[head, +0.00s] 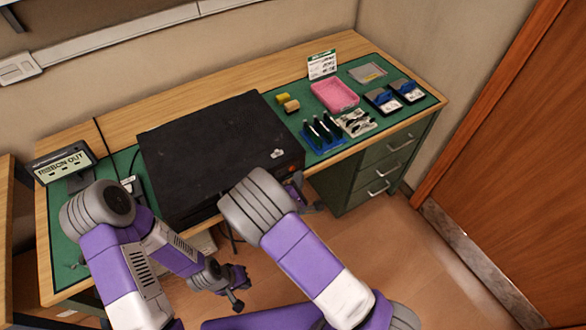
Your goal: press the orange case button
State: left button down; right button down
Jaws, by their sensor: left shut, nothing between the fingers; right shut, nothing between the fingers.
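A large black case (205,150) stands on the green mat of the workbench. A small orange button (292,169) shows on its front face, near the right end. My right gripper (311,204) is shut and empty, just below and in front of the button. My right arm's grey joint hides part of the case's front, and I cannot tell whether the gripper touches the case. My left gripper (238,292) is shut and empty, low in front of the bench and apart from the case.
A "RIBBON OUT" sign (63,164) stands left of the case. A pink tray (334,95), blue-handled tools (322,133) and small boxes (383,100) lie to the right. Green drawers (375,170) stand below. The floor on the right is clear.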

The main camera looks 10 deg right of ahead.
jog(key=shift+w, duration=0.15)
dwell(0.3)
jog(key=shift+w+a, duration=0.15)
jog(key=shift+w, duration=0.1)
jog(key=shift+w+a+p, duration=0.15)
jog(key=shift+w+p, duration=0.2)
jog(key=shift+w, duration=0.05)
dwell(0.6)
jog(key=shift+s, duration=0.1)
jog(key=shift+s+d, duration=0.3)
jog(key=shift+s, duration=0.4)
jog(key=shift+s, duration=0.1)
jog(key=s, duration=0.1)
jog(key=s+d, duration=0.1)
jog(key=s, duration=0.1)
jog(key=s+p, duration=0.1)
jog(key=shift+s+d, duration=0.25)
jog(key=shift+d, duration=0.05)
